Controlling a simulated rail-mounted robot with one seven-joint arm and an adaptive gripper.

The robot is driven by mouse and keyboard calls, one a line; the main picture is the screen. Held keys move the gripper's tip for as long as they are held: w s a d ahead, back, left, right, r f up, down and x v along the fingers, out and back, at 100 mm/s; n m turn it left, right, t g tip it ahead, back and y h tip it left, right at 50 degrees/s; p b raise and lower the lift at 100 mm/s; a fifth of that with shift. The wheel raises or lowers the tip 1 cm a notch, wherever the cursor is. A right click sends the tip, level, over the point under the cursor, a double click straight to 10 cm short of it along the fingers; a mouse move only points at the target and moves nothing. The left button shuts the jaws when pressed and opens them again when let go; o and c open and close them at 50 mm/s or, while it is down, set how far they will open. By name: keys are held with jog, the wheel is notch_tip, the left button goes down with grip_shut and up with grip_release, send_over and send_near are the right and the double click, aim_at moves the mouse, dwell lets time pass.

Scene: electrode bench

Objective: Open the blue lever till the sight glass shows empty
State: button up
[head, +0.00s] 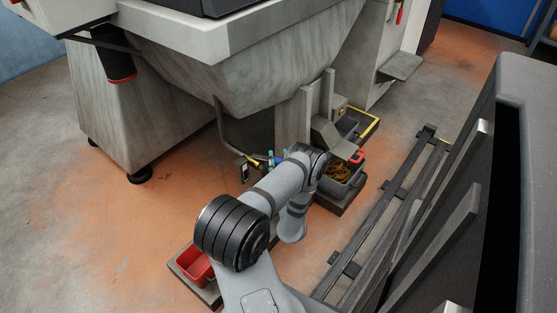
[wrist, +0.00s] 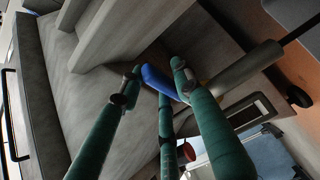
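The blue lever (wrist: 158,82) is in the middle of the wrist view, beside a beige pipe (wrist: 240,70). My gripper (wrist: 152,70) has green fingers spread to both sides of the lever, with a gap visible on its left; I cannot tell whether the right finger touches it. In the head view my gripper (head: 275,157) is small, at the drain pipe under the hopper, and the lever is hard to make out there. A dark-framed pale window, likely the sight glass (wrist: 249,111), is right of the fingers. It also shows in the head view (head: 243,171). Its level is unreadable.
The grey hopper (head: 240,75) overhangs the work spot, with a bent drain pipe (head: 228,132) below. A bin of brownish pieces (head: 340,170) stands to the right. A red bin (head: 193,264) is at the front left. Floor rails (head: 385,220) run at right.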

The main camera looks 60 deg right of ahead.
jog(key=shift+o, duration=0.4)
jog(key=v, duration=1.2)
jog(key=x, duration=1.2)
jog(key=shift+w, duration=0.1)
jog(key=shift+t, duration=0.3)
